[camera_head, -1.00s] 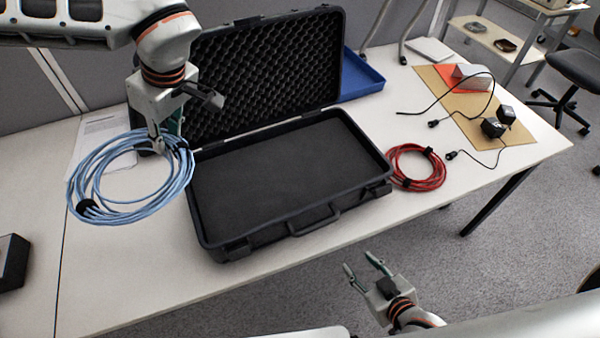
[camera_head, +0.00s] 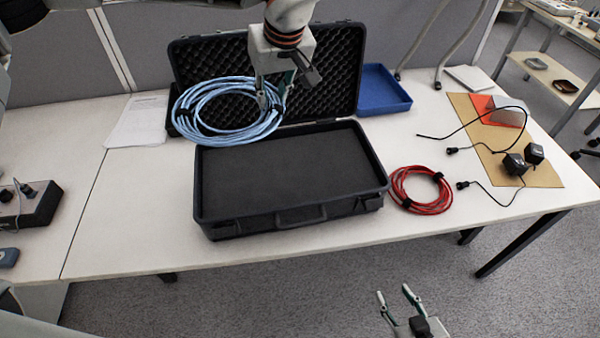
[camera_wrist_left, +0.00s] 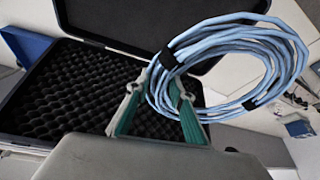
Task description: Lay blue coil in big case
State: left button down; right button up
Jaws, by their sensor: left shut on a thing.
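The blue coil (camera_head: 190,107) hangs from my left gripper (camera_head: 272,101), which is shut on its right side. In the head view the coil overlaps the rear left of the big case (camera_head: 199,205), in front of its raised foam-lined lid (camera_head: 335,60). The case is open and its dark base is empty. In the left wrist view the blue coil (camera_wrist_left: 268,42), with black straps, is held at the fingertips (camera_wrist_left: 160,95), the lid foam behind it. My right gripper (camera_head: 396,296) is open and empty, in front of the table.
A red coil (camera_head: 397,196) lies just right of the case. A blue tray (camera_head: 385,95) stands behind it. Black adapters (camera_head: 515,164) with cables lie on a tan mat (camera_head: 545,178) at right. A paper sheet (camera_head: 138,122) and a black device (camera_head: 38,205) are at left.

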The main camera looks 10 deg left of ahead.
aim_at(280, 164)
pick_arm(q)
jog(key=shift+w+d+r, duration=0.1)
jog(key=shift+d+r, duration=0.05)
jog(key=shift+d, duration=0.35)
notch_tip(280, 164, down, 20)
jog(key=c, duration=1.8)
grip_release()
jog(key=shift+o, duration=0.2)
pick_arm(e)
jog(key=shift+s+d+f, duration=0.1)
jog(key=shift+s+d, duration=0.05)
jog(key=shift+d, duration=0.1)
pick_arm(q)
jog(key=v, duration=1.2)
